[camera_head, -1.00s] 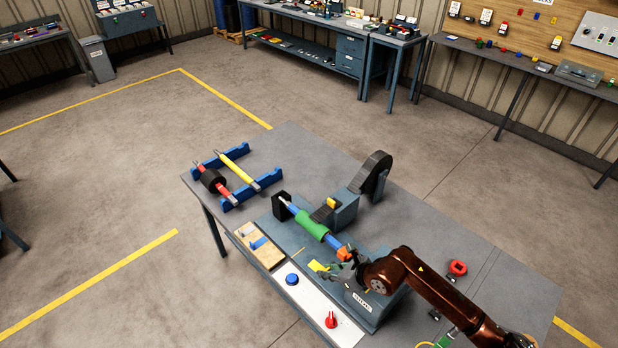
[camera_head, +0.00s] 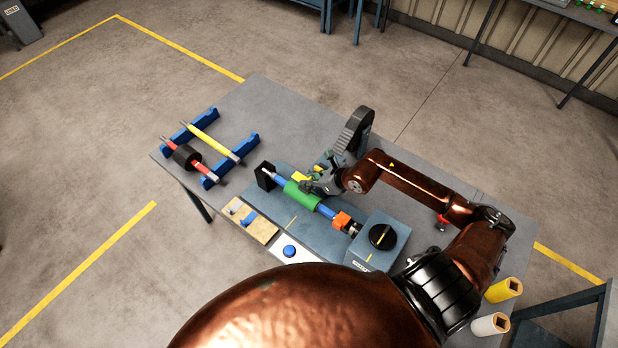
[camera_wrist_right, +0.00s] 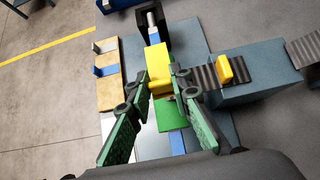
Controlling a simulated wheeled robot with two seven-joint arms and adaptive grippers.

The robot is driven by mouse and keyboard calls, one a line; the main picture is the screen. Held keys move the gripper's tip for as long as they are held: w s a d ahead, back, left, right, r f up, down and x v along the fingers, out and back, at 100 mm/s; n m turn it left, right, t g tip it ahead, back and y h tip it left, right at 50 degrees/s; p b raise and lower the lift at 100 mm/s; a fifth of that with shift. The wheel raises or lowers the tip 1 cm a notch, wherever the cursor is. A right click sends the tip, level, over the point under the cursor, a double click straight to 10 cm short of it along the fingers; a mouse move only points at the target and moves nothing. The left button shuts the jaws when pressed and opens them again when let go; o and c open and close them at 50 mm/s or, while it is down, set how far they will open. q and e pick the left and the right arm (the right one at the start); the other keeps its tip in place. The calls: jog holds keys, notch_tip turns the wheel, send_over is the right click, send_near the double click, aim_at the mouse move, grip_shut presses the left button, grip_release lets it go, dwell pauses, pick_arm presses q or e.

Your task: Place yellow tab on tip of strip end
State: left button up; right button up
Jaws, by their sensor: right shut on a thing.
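My right gripper (camera_wrist_right: 163,88) is shut on a yellow tab (camera_wrist_right: 160,60) that sticks out past the fingertips in the right wrist view. In the head view the gripper (camera_head: 310,184) and the tab (camera_head: 299,174) are over the far side of the green roller (camera_head: 302,196). A black ribbed strip (camera_wrist_right: 200,77) lies on a grey block (camera_wrist_right: 262,82), its end just right of the fingers in the wrist view and apart from the tab. A yellow clip (camera_wrist_right: 233,69) sits across the strip. In the head view, the arm partly hides the strip. My left gripper is not in view.
A black belt roll (camera_head: 354,130) stands behind the grey block. The blue rack (camera_head: 232,158) with a yellow and a red roller is at the left. A wooden board (camera_head: 257,229) and a blue button (camera_head: 289,251) are in front. An orange block (camera_head: 342,221) sits on the roller's shaft.

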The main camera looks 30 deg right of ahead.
jog(key=shift+s+f+b, duration=0.2)
jog(key=shift+f+b, duration=1.15)
jog(key=shift+f, duration=0.2)
jog(key=shift+f+b, duration=0.6)
jog(key=shift+f, duration=0.15)
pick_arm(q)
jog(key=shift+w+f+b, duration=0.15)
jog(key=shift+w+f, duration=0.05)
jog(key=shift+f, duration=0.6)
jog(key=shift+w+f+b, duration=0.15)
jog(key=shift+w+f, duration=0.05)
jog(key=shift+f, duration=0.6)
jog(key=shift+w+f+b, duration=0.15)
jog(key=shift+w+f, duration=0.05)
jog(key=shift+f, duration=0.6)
pick_arm(e)
jog(key=shift+f, duration=0.65)
jog(key=shift+r, duration=0.1)
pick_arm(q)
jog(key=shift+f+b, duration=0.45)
pick_arm(e)
jog(key=shift+f, duration=0.65)
